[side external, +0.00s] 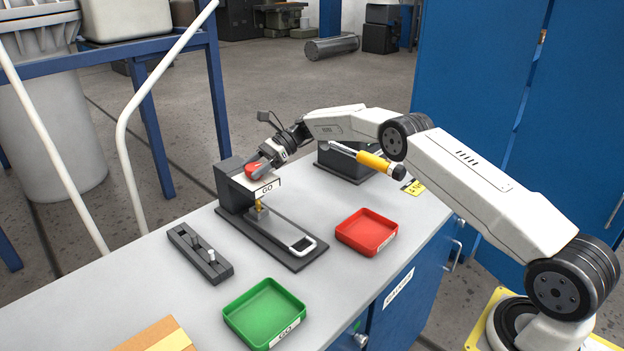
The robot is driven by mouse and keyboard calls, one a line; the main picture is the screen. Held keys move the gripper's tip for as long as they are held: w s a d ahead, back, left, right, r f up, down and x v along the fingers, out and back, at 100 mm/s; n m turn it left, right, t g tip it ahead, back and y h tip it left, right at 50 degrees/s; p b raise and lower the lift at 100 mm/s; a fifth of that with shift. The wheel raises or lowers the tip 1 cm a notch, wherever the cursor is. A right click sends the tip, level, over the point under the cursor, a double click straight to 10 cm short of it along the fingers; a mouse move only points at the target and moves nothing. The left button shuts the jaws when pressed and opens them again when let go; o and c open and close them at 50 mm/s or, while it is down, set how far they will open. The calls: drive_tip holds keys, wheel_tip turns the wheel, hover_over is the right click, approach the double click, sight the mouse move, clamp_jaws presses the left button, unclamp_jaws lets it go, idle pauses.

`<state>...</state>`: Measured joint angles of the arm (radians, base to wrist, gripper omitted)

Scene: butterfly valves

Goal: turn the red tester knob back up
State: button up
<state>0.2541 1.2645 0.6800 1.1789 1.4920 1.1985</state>
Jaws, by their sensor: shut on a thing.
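The red tester knob (254,171) sits on top of the dark tester block (232,192) at the back of the bench. My gripper (260,163) reaches in from the right and is shut on the knob. The fingers hide part of the knob, so I cannot tell its exact angle. A small brass-coloured part (259,212) stands below the label on the tester's dark base plate (238,224).
A red tray (367,250) and a green tray (236,325) stand empty near the bench's front edge. A cardboard box (155,335) is at the lower left.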

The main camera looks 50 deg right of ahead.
drive_tip(key=shift+n+g, duration=0.3)
drive_tip(key=shift+g, duration=0.2)
idle(0.3)
drive_tip(key=o, duration=1.2)
drive_tip(key=shift+v, duration=3.8)
drive_tip(key=shift+s+d, duration=0.1)
drive_tip(key=shift+s, duration=0.05)
